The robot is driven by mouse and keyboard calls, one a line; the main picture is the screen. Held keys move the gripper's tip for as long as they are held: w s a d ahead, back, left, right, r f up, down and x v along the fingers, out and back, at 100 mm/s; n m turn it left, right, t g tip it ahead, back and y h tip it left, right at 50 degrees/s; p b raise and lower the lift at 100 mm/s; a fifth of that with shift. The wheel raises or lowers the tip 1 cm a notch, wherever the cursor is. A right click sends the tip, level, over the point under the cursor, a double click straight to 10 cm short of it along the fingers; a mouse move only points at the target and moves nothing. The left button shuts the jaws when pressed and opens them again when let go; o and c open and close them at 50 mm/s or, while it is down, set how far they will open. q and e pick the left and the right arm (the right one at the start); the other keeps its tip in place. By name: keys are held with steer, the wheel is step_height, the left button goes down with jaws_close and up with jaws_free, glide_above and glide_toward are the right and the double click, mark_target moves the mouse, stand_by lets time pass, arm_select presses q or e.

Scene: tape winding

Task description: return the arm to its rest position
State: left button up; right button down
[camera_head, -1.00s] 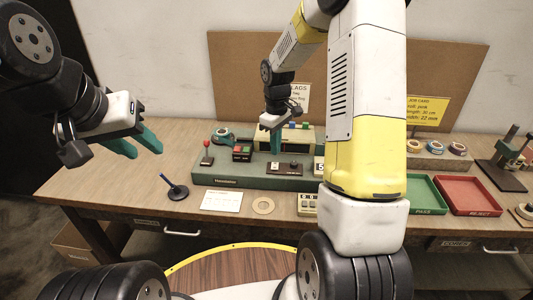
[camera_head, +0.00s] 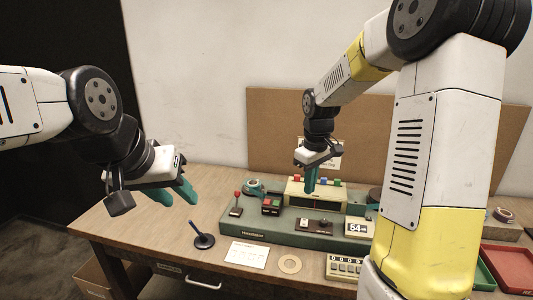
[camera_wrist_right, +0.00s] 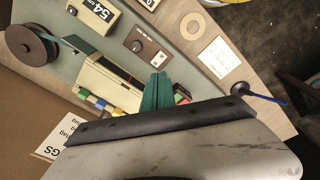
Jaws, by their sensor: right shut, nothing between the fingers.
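My left gripper (camera_head: 174,193) hangs over the left part of the workbench (camera_head: 130,222), with its two teal fingers apart and nothing between them. My right gripper (camera_head: 310,181) points down over the green tape-winding machine (camera_head: 285,238), near its cream block. Its teal fingers are together and empty. In the right wrist view the closed fingers (camera_wrist_right: 157,90) show in front of the cream block (camera_wrist_right: 108,82). I cannot tell the exact gap between the fingertips and the machine.
A blue pen in a black stand (camera_head: 204,241), a white card (camera_head: 247,254) and a tan ring (camera_head: 289,264) lie along the bench front. A counter display (camera_head: 345,266) stands nearby. Green and red trays are at the right, partly behind my right arm. A brown board (camera_head: 270,130) stands behind.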

steer(key=s+r+m+t, duration=0.1)
steer(key=s+r+m, duration=0.1)
steer(key=s+r, duration=0.2)
steer(key=s+a+r+m+t+y, duration=0.1)
steer(key=s+r, duration=0.3)
steer(key=s, duration=0.6)
steer(key=s+a+r+m+t+y, duration=0.1)
steer(key=s+r+m+t, duration=0.2)
steer(key=s, duration=0.4)
steer(key=shift+r+m, duration=0.4)
steer(key=shift+r, duration=0.1)
